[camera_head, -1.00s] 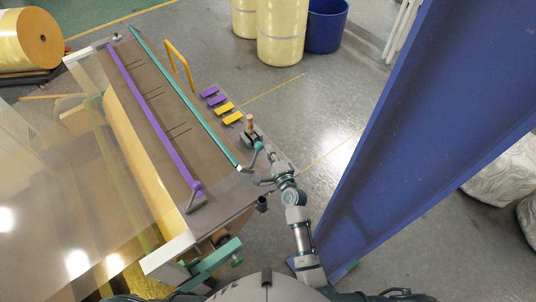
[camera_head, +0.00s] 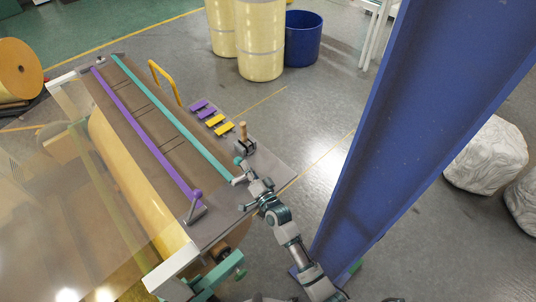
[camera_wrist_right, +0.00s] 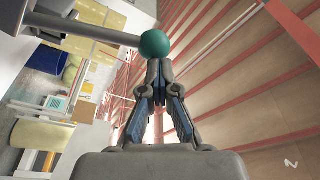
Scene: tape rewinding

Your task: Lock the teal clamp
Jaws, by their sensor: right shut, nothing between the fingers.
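The teal clamp (camera_head: 165,110) is a long teal bar along the right side of the brown machine top in the head view. Its lever ends in a teal ball (camera_head: 238,160) at the near end of the bar. My right gripper (camera_head: 242,180) is beside this lever end. In the right wrist view, the teal ball (camera_wrist_right: 156,44) on its grey lever (camera_wrist_right: 95,32) is just beyond the tips of my right gripper (camera_wrist_right: 155,68). The fingers are closed together and empty; I cannot tell whether they touch the ball. My left gripper is not in view.
A purple bar (camera_head: 140,130) runs parallel to the teal one. A wooden-handled control (camera_head: 243,138) stands close to the right arm, near purple and yellow switches (camera_head: 215,120). A blue column (camera_head: 420,120) rises on the right. Open floor lies beyond the machine.

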